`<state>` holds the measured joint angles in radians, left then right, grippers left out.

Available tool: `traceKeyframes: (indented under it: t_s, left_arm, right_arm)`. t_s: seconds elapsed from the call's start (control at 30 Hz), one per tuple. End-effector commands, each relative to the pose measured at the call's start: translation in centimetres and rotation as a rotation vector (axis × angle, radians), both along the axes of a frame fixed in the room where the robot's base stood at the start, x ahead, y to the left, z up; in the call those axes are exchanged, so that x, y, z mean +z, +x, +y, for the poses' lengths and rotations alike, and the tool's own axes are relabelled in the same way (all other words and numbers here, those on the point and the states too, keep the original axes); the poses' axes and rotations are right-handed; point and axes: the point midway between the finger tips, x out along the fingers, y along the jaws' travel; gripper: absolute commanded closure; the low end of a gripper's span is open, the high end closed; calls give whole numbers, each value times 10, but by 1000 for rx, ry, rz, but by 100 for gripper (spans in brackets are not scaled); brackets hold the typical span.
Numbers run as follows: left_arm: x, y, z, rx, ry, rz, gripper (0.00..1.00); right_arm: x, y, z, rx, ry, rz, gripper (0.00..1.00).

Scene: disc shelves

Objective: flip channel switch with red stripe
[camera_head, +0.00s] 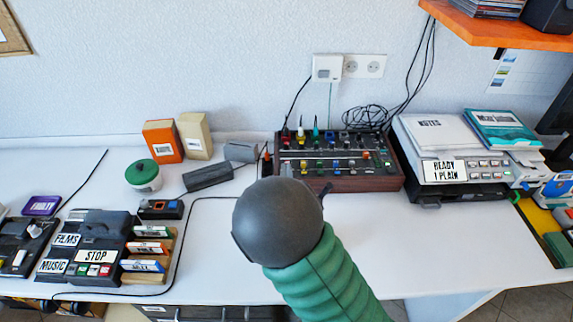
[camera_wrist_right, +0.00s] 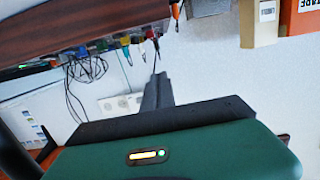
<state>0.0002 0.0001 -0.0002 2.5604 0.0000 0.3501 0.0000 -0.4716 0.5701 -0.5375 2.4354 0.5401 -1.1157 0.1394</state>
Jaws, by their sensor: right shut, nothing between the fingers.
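A mixer with a wooden case (camera_head: 350,184) stands on the desk against the wall. Its panel carries rows of small switches and knobs, with coloured plugs along the back, one of them red (camera_head: 301,133). I cannot make out which channel switch bears a red stripe. My right gripper (camera_head: 324,188) is just in front of the mixer, mostly hidden behind my dark wrist. In the right wrist view, its dark fingers (camera_wrist_right: 153,88) are together and empty, near the mixer's wooden case (camera_wrist_right: 85,25). My left gripper is not in view.
A grey device labelled READY 1 PLAIN (camera_head: 470,171) stands right of the mixer. Grey blocks (camera_head: 208,175) and an orange box (camera_head: 162,141) stand to the left.

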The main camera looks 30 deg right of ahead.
Motion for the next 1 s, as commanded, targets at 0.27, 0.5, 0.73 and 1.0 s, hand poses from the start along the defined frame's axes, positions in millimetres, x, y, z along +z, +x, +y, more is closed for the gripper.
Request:
traceKeyframes:
  t_s: [0.27,0.5,0.73,1.0]
  left_arm:
    - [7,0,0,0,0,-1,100]
    - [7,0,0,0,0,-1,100]
    - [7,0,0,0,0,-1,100]
    - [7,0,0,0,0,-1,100]
  right_arm:
    - [13,-28,16,0,-1,-1,100]
    - [13,-29,17,-1,-1,-1,100]
    - [13,-29,17,0,2,1,100]
    - [-56,-45,66,146,271,366,100]
